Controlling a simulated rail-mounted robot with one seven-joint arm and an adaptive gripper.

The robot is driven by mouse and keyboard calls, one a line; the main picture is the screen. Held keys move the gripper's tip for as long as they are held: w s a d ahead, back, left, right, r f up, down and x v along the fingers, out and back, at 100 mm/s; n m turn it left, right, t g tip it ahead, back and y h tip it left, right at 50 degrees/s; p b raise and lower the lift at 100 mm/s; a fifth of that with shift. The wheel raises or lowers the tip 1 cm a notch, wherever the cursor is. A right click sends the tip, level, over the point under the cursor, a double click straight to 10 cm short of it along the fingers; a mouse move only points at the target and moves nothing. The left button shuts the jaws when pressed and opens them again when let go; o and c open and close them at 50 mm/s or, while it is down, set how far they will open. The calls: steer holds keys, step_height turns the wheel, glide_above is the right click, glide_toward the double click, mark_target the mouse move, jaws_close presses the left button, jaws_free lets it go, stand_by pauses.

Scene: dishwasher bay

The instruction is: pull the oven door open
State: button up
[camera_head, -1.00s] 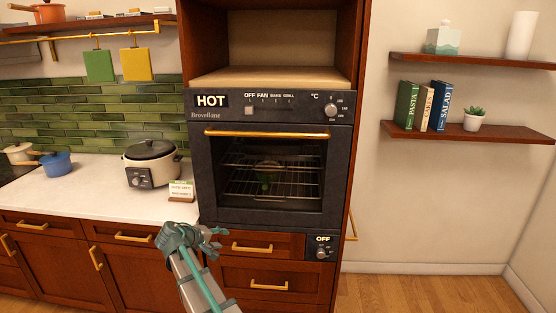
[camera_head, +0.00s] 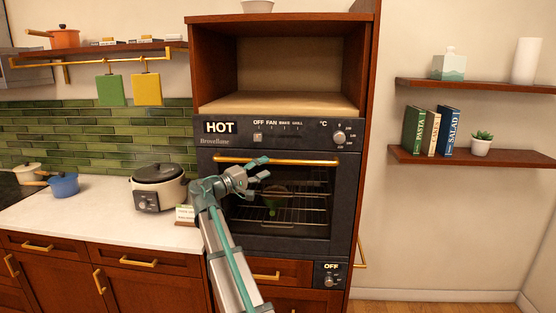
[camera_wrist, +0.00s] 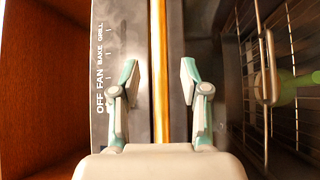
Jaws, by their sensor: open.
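The oven (camera_head: 318,244) is built into a wooden cabinet, and its dark door with a glass window is shut. A gold bar handle (camera_head: 300,161) runs across the top of the door. My gripper (camera_head: 263,169) is open in front of the door, near the left half of the handle. In the wrist view the handle (camera_wrist: 160,70) runs between the two open fingers of my gripper (camera_wrist: 160,82), with a gap on each side. How deep the fingers reach around it I cannot tell. Wire racks and a green item (camera_head: 272,206) show behind the glass.
The control panel (camera_head: 285,133) reads HOT and sits just above the handle. A rice cooker (camera_head: 158,187) and a small sign stand on the counter left of the oven. An empty niche (camera_head: 285,75) is above. Shelves with books (camera_head: 432,131) are on the right wall.

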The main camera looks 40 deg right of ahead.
mark_target(277, 161)
steer(key=d, duration=0.2)
steer(key=d+p, duration=0.1)
steer(key=d, duration=0.1)
steer(key=d+r+p, duration=0.1)
steer(key=d, duration=0.1)
steer(key=shift+s+d, duration=0.1)
steer(key=shift+d, duration=0.25)
steer(key=shift+c, duration=0.3)
jaws_close()
